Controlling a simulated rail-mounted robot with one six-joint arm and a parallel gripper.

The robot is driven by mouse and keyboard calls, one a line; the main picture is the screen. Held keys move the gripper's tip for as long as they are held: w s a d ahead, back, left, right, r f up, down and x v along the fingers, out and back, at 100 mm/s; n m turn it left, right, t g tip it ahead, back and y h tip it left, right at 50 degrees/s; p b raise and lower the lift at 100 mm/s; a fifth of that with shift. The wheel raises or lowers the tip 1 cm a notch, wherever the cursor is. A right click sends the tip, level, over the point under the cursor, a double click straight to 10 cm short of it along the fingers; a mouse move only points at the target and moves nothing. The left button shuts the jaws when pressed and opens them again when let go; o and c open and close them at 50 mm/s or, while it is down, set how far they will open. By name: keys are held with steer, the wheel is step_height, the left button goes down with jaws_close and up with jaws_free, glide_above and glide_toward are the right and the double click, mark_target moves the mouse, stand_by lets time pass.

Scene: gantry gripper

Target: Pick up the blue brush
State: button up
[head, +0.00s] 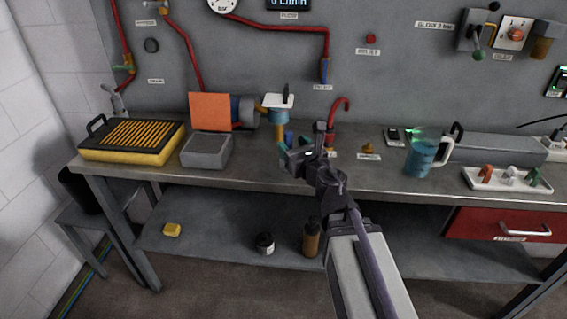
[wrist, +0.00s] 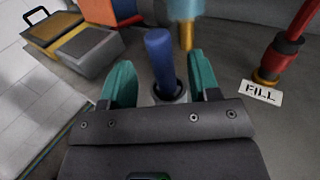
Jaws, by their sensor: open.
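The blue brush shows in the wrist view as a thick blue handle (wrist: 160,58) standing up from a grey round holder or base. It lies between the two green fingers of my gripper (wrist: 161,78), with a visible gap to each finger. My gripper is open, and nothing is held. In the head view, my gripper (head: 292,157) is low over the front middle of the bench. A small blue part (head: 288,137), likely the brush, shows just behind it. The lower part of the brush is hidden by my gripper.
A grey box (head: 207,151) with an orange panel (head: 210,111) and a yellow grilled tray (head: 130,155) stand to the left. A blue jug (head: 421,158) stands to the right. A red pipe (wrist: 285,48) with a FILL label is right of my gripper.

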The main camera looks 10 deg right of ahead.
mark_target(285, 136)
steer(key=x, duration=0.5)
steer(key=shift+w+r, duration=0.1)
steer(key=shift+w, duration=0.05)
steer(key=c, duration=1)
step_height(285, 136, up, 11)
steer(key=p, duration=1)
steer(key=shift+f+p, duration=0.25)
steer(key=shift+p, duration=0.05)
